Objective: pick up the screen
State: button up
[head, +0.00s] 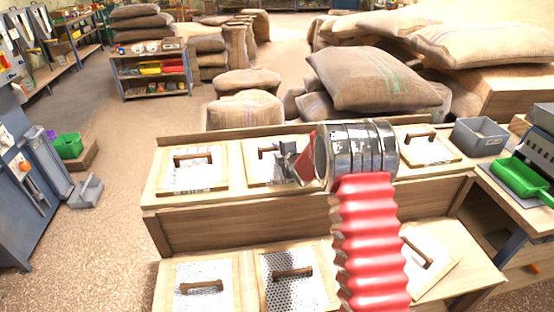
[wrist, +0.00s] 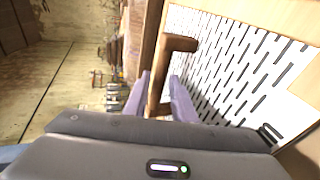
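The screen (head: 249,173) is a wooden frame with slotted metal mesh and a brown bar handle. It is the second from the left in the upper row on the wooden bench and appears to lie flat. In the wrist view its mesh (wrist: 235,75) fills the right side. My gripper (head: 289,160) is at the handle's right end in the head view. My arm hides the screen's right part in the head view.
Other handled screens lie left (head: 191,170) and right (head: 425,147) in the upper row, and several more in the lower row. A grey bin (head: 480,136) and green scoop (head: 520,179) are at the right. Sacks (head: 372,80) are piled behind the bench.

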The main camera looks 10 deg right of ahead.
jog(key=shift+x, duration=0.8)
grip_shut()
jog(key=shift+f, duration=0.1)
